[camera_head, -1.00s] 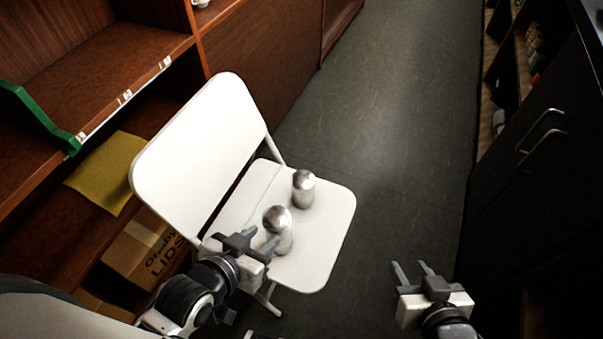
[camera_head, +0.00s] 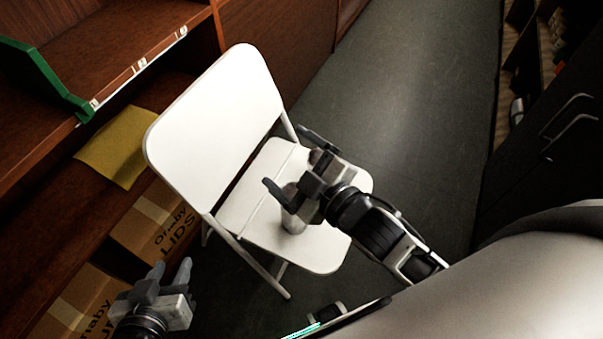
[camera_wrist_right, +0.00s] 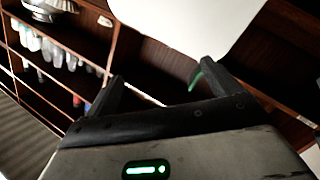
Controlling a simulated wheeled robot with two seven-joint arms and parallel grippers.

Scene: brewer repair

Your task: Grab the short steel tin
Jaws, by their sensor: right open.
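A steel tin (camera_head: 293,223) stands on the white folding chair's seat (camera_head: 318,250) in the head view. Only its lower part shows below my right gripper (camera_head: 285,158); its top is covered. A second tin is not visible now, and I cannot tell the tins' heights. My right gripper is over the seat, fingers apart and empty, pointing toward the chair back. In the right wrist view its fingers (camera_wrist_right: 162,75) have no tin between them. My left gripper (camera_head: 172,267) is low at the left, beside the chair, with its fingers apart and empty.
The chair back (camera_head: 215,125) stands upright left of the seat; it also shows in the wrist view (camera_wrist_right: 195,22). A brown shelf unit with a yellow cloth (camera_head: 118,147) and cardboard boxes (camera_head: 155,228) lies to the left. The floor (camera_head: 410,110) right of the chair is clear.

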